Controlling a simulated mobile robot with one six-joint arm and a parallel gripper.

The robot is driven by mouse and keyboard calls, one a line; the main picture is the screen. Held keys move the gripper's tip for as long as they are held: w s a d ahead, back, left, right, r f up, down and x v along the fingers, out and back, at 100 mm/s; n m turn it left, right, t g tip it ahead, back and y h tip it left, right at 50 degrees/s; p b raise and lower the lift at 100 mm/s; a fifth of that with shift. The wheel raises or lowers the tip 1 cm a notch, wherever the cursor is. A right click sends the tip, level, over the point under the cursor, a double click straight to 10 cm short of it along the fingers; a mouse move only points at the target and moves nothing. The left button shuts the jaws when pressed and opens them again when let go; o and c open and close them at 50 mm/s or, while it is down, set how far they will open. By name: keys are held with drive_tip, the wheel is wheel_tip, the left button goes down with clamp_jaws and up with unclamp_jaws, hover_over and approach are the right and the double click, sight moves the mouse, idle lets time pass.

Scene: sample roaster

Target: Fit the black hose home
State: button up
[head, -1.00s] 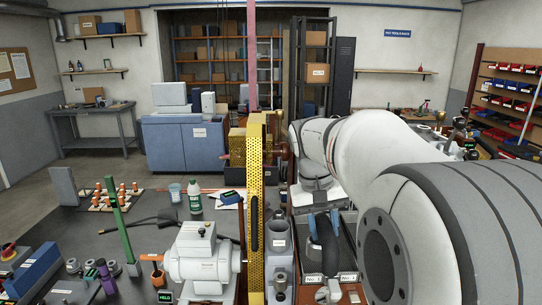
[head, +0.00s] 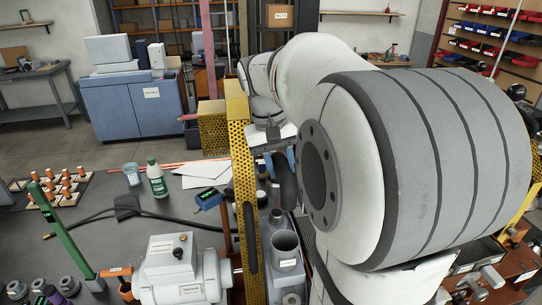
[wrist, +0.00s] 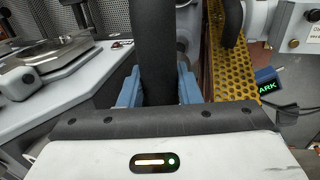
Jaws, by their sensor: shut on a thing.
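The black hose (head: 287,190) is held between the blue fingers of my gripper (head: 281,163), beyond the grey cylinder and close to the right side of the yellow guard. In the wrist view the hose (wrist: 156,45) runs upright between the two blue fingers (wrist: 158,85), which are shut on it. Its top goes out of the picture and its lower end is hidden behind my gripper body. I cannot see the port for it or whether either end touches anything. My arm hides much of the right side in the head view.
The yellow perforated guard (head: 243,180) stands just left of my gripper, with a dark handle (wrist: 231,22) on it in the wrist view. A grey open cylinder (head: 286,247) stands in front.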

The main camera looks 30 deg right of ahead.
sight(279, 197)
drive_tip(key=shift+s+r, duration=0.1)
drive_tip(key=shift+s, duration=0.05)
drive_tip(key=shift+s+f+b, duration=0.15)
drive_tip(key=shift+f+b, duration=0.4)
drive_tip(key=shift+a+b+x, duration=0.2)
drive_tip(key=shift+b+x, duration=0.35)
drive_tip(key=shift+x, duration=0.25)
drive_tip(key=shift+a+b+x, duration=0.15)
drive_tip(key=shift+b+x, duration=0.45)
drive_tip(key=shift+x, duration=0.15)
drive_tip(key=shift+a+b+x, duration=0.2)
drive_tip(key=shift+b+x, duration=0.35)
drive_tip(key=shift+x, duration=0.25)
drive_tip(key=shift+a+b+x, duration=0.2)
drive_tip(key=shift+b+x, duration=0.6)
drive_tip(key=shift+x, duration=0.3)
drive_tip(key=shift+a+b+x, duration=0.2)
drive_tip(key=shift+b+x, duration=0.55)
drive_tip(key=shift+x, duration=0.35)
drive_tip(key=o, duration=1.2)
drive_tip(key=shift+w, duration=0.3)
drive_tip(key=shift+w+a+r, duration=0.1)
drive_tip(key=shift+r, duration=0.3)
drive_tip(key=v, duration=0.7)
